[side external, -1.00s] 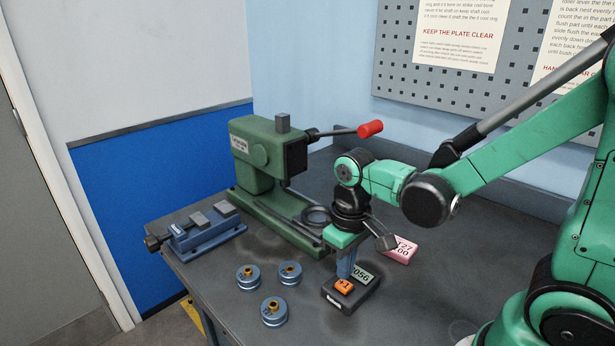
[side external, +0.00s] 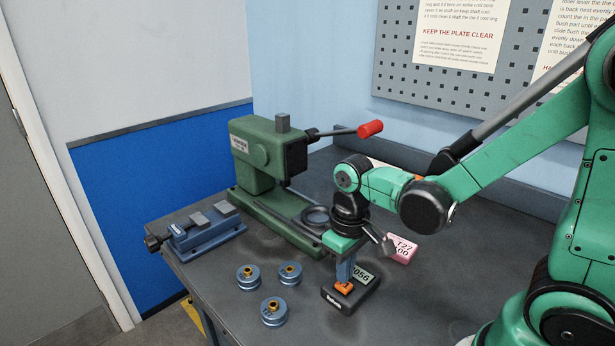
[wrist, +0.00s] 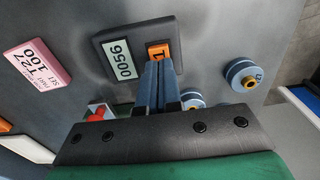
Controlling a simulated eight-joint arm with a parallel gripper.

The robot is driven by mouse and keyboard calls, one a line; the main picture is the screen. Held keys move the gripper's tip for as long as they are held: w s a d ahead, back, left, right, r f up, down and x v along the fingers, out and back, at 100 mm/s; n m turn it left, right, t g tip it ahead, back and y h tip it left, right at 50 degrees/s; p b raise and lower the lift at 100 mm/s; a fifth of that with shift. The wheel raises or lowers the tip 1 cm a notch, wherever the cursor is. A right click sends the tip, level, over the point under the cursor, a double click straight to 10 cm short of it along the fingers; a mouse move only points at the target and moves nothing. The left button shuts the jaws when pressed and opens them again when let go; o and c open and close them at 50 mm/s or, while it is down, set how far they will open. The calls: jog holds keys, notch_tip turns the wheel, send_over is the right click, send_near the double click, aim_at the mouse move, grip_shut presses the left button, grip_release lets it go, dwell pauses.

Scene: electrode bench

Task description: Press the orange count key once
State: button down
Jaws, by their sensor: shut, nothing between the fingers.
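The orange count key (side external: 344,288) sits on a dark counter box (side external: 338,304) near the front of the bench. The box's display (wrist: 119,59) reads 0056 in the wrist view. My gripper (side external: 343,280) points down with its blue fingers shut and empty. The fingertips are over the key and hide part of it. In the wrist view the fingertips (wrist: 159,66) overlap the lower part of the orange key (wrist: 158,48). They look to be at or very close to its top; I cannot tell whether they touch.
A pink card (side external: 402,249) lies behind the counter, to its right. Several blue electrode-like pucks (side external: 274,311) stand to the left. A green press (side external: 262,155) with a red-knobbed lever and a blue vise (side external: 204,231) stand farther back. Bench around the counter's front is clear.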

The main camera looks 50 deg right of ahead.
jog(key=shift+f, duration=0.75)
dwell(0.3)
jog(key=shift+r, duration=3)
jog(key=shift+r, duration=0.1)
jog(key=r+t, duration=0.1)
jog(key=t, duration=0.1)
jog(key=r+t, duration=0.3)
jog(key=t, duration=0.2)
jog(key=shift+w+d+r, duration=0.1)
jog(key=shift+w+r, duration=0.05)
jog(key=shift+w, duration=0.25)
